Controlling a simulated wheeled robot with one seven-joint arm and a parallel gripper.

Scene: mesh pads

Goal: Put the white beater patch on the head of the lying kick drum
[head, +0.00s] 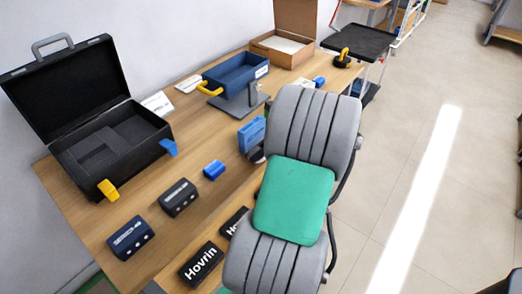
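I cannot make out a kick drum or its head in the head view. No white patch can be told for certain. A flat white piece (157,103) lies at the back of the wooden bench (190,137), beside the open black case. A smaller white piece (188,84) lies farther along the wall. Either could be paper or a card; they are too small to tell.
An open black case (110,150) fills the bench's left end. A blue bin (235,74), a cardboard box (282,47) and dark blocks (179,197) also stand there.

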